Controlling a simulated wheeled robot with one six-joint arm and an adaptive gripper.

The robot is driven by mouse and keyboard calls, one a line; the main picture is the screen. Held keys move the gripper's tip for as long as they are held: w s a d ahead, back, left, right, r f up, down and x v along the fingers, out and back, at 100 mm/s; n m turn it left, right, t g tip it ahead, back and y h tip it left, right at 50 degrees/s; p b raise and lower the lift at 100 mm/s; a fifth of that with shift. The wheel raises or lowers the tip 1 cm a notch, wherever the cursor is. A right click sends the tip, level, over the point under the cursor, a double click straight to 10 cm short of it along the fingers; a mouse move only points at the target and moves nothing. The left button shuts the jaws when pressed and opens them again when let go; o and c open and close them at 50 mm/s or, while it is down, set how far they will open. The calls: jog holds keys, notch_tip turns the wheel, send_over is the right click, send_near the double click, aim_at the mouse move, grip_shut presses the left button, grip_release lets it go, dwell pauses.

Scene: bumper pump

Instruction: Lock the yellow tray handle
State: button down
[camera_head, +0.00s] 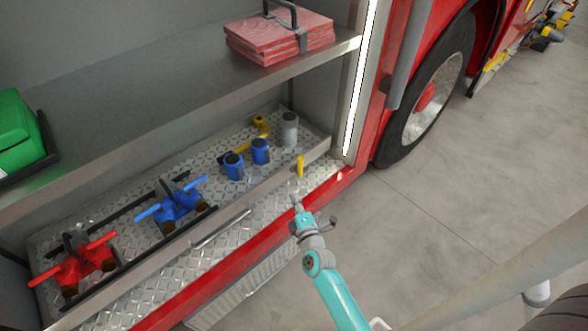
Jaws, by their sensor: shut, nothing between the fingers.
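The yellow tray handle (300,167) is a small upright yellow piece at the front right of the diamond-plate tray (110,290), in the truck's lower compartment. My gripper (296,199) is just below and in front of the yellow handle in the picture, at the end of my teal arm. Its fingers are shut and look empty. Whether the fingertips touch the handle or the tray's front wall is too small to tell.
The tray holds a red valve (75,265), a blue valve (172,205), two blue cylinders (260,151), a grey cylinder (288,129) and a yellow fitting (261,124). A shelf (170,105) overhangs it. The wheel (430,95) stands to the right; the floor (400,230) is clear.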

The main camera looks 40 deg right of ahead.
aim_at(300, 167)
jog(key=shift+w+d, duration=0.15)
jog(key=shift+w, duration=0.1)
jog(key=w+d, duration=0.7)
jog(key=w, duration=0.1)
jog(key=shift+w+d, duration=0.25)
jog(key=shift+d, duration=0.15)
dwell(0.6)
